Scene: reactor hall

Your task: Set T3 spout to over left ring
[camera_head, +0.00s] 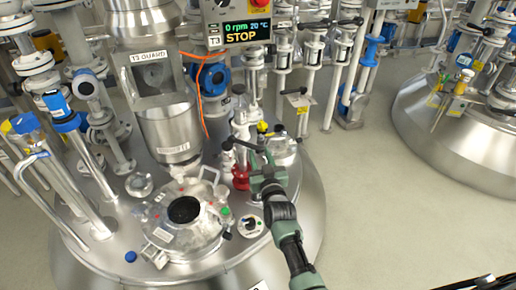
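The T3 reactor is a large steel dome with a T3 display (239,33) reading 0 rpm, 20 °C and STOP. A steel funnel-shaped vessel (168,132) stands over its top, left of centre. Below it is a round port with a dark open hole (183,210). A red fitting (241,178) stands right of the port. I cannot single out the spout or left ring with certainty.
Tall pipes (85,185) and blue-handled valves crowd the dome's left side. An orange cable (201,95) hangs behind the funnel. Valve pipes line the back. Another steel dome (440,135) stands at right, with bare floor (375,215) between. Dark parts show at the bottom right corner.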

